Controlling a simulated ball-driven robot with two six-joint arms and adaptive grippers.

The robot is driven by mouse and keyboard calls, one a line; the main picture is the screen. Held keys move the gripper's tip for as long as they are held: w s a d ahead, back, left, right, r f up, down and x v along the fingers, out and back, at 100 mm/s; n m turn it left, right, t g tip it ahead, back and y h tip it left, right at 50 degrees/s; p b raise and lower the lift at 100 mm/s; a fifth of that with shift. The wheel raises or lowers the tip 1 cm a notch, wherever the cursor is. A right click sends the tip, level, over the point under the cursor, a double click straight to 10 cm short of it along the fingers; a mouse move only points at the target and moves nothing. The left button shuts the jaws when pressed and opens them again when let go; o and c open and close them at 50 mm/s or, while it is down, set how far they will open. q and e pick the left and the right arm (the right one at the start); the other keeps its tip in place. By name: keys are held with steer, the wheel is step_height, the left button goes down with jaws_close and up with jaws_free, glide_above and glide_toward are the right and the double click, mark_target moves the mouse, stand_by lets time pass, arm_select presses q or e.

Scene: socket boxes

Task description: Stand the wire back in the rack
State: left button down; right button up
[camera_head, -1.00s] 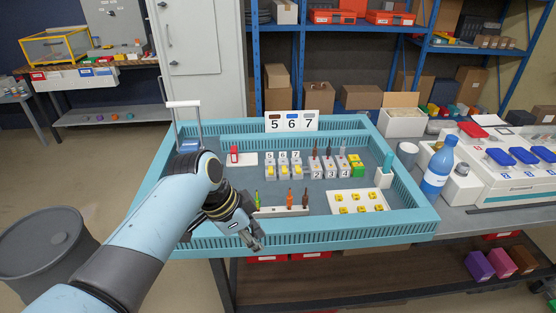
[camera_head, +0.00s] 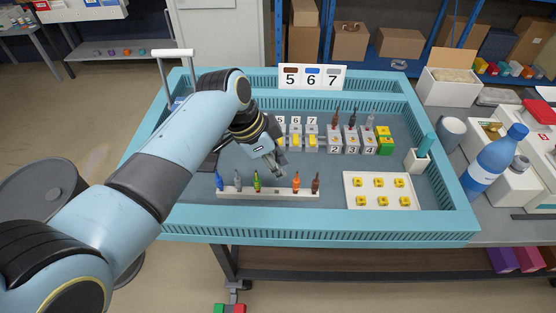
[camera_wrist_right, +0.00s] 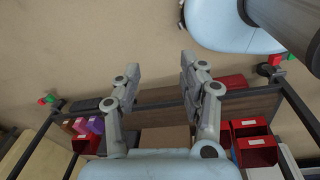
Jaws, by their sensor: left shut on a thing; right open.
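The rack (camera_head: 238,193) is a white bar near the tray's front. Blue (camera_head: 220,181), grey (camera_head: 238,181), green (camera_head: 257,181), orange (camera_head: 296,182) and brown (camera_head: 315,183) wires stand in it, with a gap between green and orange. My left gripper (camera_head: 281,170) is shut just behind and above that gap. The wire it holds is too small or hidden to make out, so its tilt and colour cannot be told. My right gripper (camera_wrist_right: 160,75) is open and empty in the right wrist view, over the floor and a lower shelf.
Socket boxes (camera_head: 352,143) stand behind the rack, some holding wires. A white plate (camera_head: 382,208) with yellow pieces lies to the right. A number card (camera_head: 312,77) stands at the back. The blue tray wall (camera_head: 320,226) runs along the front.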

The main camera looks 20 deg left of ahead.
arm_select(q)
step_height(320, 180, down, 5)
steer(key=b, duration=0.4)
steer(key=shift+w+r, duration=0.1)
steer(key=shift+r, duration=0.5)
steer(key=shift+p, duration=0.35)
arm_select(e)
steer(key=f, duration=0.2)
steer(key=w+f, duration=0.1)
steer(key=f, duration=0.1)
steer(key=shift+w, duration=0.1)
steer(key=shift+w, duration=0.2)
arm_select(q)
steer(key=shift+f, duration=0.45)
arm_select(e)
steer(key=shift+w, duration=0.1)
